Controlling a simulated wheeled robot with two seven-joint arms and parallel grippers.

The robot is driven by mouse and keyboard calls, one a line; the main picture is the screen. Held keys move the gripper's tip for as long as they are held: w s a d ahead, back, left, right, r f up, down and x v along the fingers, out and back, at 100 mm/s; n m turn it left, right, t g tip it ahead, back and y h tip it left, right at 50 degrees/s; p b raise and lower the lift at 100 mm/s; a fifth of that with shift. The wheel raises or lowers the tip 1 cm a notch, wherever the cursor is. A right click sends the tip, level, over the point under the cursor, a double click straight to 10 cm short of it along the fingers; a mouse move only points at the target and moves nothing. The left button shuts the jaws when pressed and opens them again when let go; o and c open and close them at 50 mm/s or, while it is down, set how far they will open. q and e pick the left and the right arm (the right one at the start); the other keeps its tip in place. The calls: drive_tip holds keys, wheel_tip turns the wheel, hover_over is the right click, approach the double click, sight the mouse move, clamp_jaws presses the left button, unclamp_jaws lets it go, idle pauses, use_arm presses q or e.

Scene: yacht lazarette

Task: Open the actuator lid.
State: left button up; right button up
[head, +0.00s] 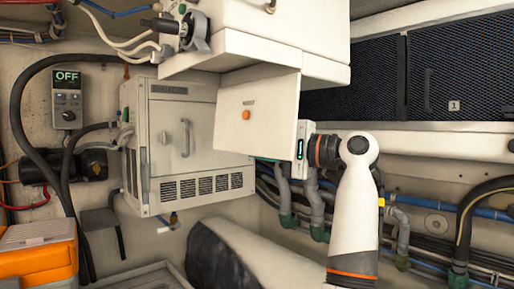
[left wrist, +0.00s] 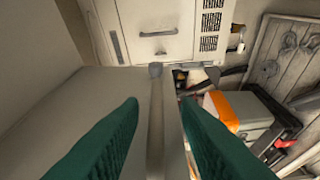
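The lid, which I take to be the pale flat panel (head: 262,115) with an orange round spot, hangs below the white wall box (head: 285,40) in the head view. My left arm rises at the right, and its wrist lies beside the panel's right edge; the panel hides its fingers there. In the left wrist view my left gripper (left wrist: 158,125) is open, its green fingers on either side of a grey bar (left wrist: 156,110) along a pale flat panel (left wrist: 95,95). Gaps show on both sides of the bar. My right gripper is not seen.
A vented cabinet (head: 165,165) with a handle stands left of the panel. An orange-and-grey case (head: 38,250) sits at the lower left. Pipes and hoses (head: 315,205) run along the wall below. A control box reading OFF (head: 67,100) hangs at the far left.

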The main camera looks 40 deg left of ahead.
use_arm(q)
drive_tip(key=b+v, duration=0.1)
drive_tip(key=v, duration=0.9)
drive_tip(key=shift+d, duration=0.35)
